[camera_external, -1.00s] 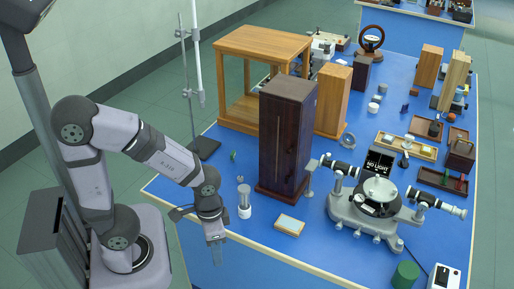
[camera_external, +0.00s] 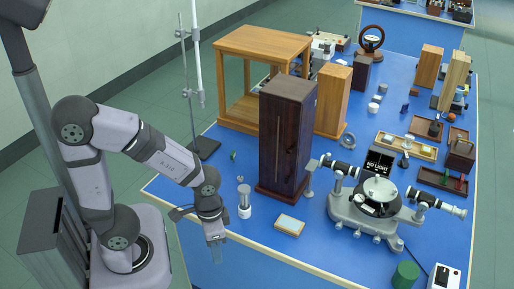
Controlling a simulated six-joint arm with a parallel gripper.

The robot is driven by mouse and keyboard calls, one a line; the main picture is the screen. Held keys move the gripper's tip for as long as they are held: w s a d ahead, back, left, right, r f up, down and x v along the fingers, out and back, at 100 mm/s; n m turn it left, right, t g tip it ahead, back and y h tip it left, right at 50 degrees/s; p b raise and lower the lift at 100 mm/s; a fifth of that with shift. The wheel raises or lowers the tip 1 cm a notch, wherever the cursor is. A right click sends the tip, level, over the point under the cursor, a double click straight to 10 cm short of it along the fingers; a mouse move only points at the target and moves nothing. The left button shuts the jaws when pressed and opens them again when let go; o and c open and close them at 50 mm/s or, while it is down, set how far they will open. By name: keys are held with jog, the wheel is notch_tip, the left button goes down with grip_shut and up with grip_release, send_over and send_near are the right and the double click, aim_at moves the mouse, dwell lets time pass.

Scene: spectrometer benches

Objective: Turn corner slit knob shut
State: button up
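A spectrometer (camera_external: 376,202) stands at the front right of the blue bench, with a round table in its middle. One tube (camera_external: 342,168) points to the upper left and another (camera_external: 442,205) to the right. A slit knob is too small to tell apart on either tube. My gripper (camera_external: 215,252) points down at the bench's front left edge, well to the left of the spectrometer and apart from it. Its fingers are too small to show whether they are open or shut, and I see nothing held.
A tall dark wooden cabinet (camera_external: 286,135) stands between my gripper and the spectrometer. A small metal cylinder (camera_external: 244,205) and a flat wooden box (camera_external: 289,225) are nearer. A green cylinder (camera_external: 405,275) stands at the front right. A retort stand (camera_external: 203,148) is behind my arm.

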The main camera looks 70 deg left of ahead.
jog(key=w+f+t+b, duration=0.2)
jog(key=w+t, duration=0.2)
jog(key=w, duration=0.9)
jog(key=n+t+y+b, duration=0.55)
jog(key=t+y, duration=0.35)
jog(key=t, duration=0.3)
send_near(327, 155)
jog(key=x, duration=0.4)
jog(key=shift+n, duration=0.25)
jog(key=shift+p+x, duration=1.65)
jog(key=shift+x, duration=1.75)
grip_shut()
